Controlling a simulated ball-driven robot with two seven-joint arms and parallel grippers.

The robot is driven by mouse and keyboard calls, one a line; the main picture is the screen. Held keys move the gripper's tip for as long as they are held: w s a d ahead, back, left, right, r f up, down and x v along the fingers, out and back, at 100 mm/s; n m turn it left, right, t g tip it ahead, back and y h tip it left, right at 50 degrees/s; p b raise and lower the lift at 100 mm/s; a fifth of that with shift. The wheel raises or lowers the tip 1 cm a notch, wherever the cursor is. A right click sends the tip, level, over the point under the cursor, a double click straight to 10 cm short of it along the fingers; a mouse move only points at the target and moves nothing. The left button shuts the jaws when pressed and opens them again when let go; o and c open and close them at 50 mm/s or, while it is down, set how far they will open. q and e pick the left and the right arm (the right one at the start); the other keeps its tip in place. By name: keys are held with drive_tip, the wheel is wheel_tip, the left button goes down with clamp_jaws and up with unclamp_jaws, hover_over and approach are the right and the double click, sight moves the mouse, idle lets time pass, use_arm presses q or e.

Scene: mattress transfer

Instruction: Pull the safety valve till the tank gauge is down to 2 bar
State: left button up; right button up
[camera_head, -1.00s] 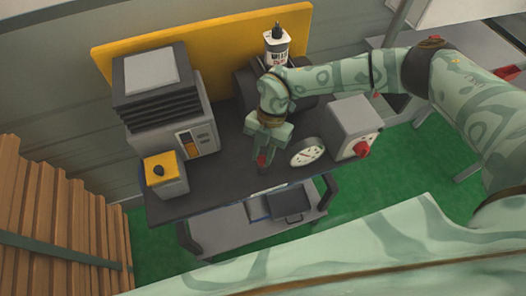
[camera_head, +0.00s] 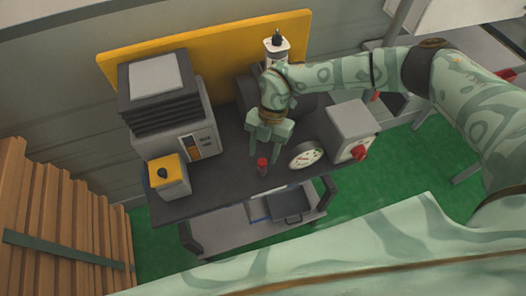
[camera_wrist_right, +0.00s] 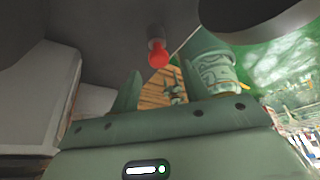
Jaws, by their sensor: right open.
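The safety valve has a red cap on a short grey stem. It stands upright near the front edge of the dark bench (camera_head: 225,178); its red cap (camera_head: 262,162) is also in the right wrist view (camera_wrist_right: 158,56). My right gripper (camera_head: 266,157) is open and empty, just behind the valve and apart from it. Its two fingers also show in the right wrist view (camera_wrist_right: 168,80), with the cap beyond them. The round white tank gauge (camera_head: 305,155) is right of the valve; its reading is too small to tell. My left gripper is out of view.
A grey box with a red knob (camera_head: 352,130) stands right of the gauge. A grey machine with a black finned top (camera_head: 170,110) and a small yellow-topped box (camera_head: 167,176) stand on the left. A white bottle (camera_head: 277,50) is behind my right arm. Wooden slats (camera_head: 60,225) are at far left.

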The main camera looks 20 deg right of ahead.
drive_tip(key=v, duration=1.5)
drive_tip(key=shift+a, duration=0.15)
